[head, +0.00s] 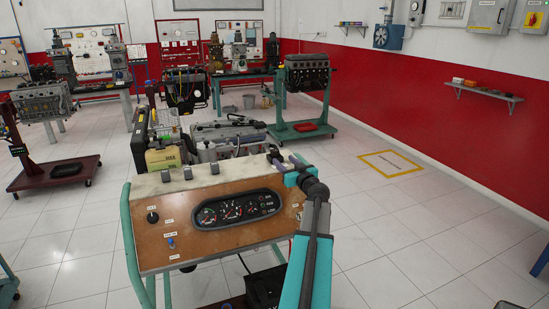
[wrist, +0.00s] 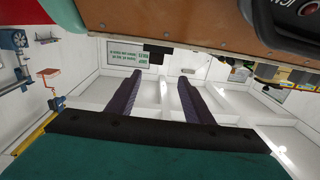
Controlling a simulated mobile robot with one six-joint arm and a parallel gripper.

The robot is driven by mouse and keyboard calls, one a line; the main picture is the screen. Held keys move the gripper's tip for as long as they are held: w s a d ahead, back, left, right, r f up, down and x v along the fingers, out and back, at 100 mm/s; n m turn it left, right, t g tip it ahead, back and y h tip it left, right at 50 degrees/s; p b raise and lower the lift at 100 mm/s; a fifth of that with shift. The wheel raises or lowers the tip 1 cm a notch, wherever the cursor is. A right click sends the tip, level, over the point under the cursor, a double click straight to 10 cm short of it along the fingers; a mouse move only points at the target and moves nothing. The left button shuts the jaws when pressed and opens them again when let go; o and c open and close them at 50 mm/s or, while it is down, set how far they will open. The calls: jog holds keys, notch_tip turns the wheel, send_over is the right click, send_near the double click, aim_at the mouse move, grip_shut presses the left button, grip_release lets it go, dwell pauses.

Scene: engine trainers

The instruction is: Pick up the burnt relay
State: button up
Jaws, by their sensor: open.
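Several small dark relays stand along the pale top ledge of the engine trainer panel (head: 245,196): a left one (head: 166,176), a middle one (head: 187,173) and a right one (head: 214,167). I cannot tell which is burnt. My gripper (head: 277,158) is at the right end of this ledge, to the right of these relays. In the wrist view my gripper (wrist: 160,90) has its two purple fingers apart with nothing between them. That view looks upside down; a dark block, perhaps a relay (wrist: 158,57), hangs from the panel edge beyond the fingertips.
An engine with a yellow-green tank (head: 162,159) sits right behind the panel. A green engine stand (head: 302,130) is farther back. A wall shelf (head: 484,92) holds small items. The tiled floor to the right is clear around a yellow floor marking (head: 391,164).

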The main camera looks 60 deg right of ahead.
aim_at(276, 152)
jog(key=shift+s+d, duration=0.2)
jog(key=shift+s, duration=0.05)
jog(key=shift+d, duration=0.15)
jog(key=shift+x, duration=1.4)
jog(key=shift+p+x, duration=0.65)
jog(key=shift+x, duration=2.1)
jog(key=shift+d, duration=0.15)
jog(key=shift+p+x, duration=0.75)
jog(key=shift+x, duration=1.8)
jog(key=c, duration=1.1)
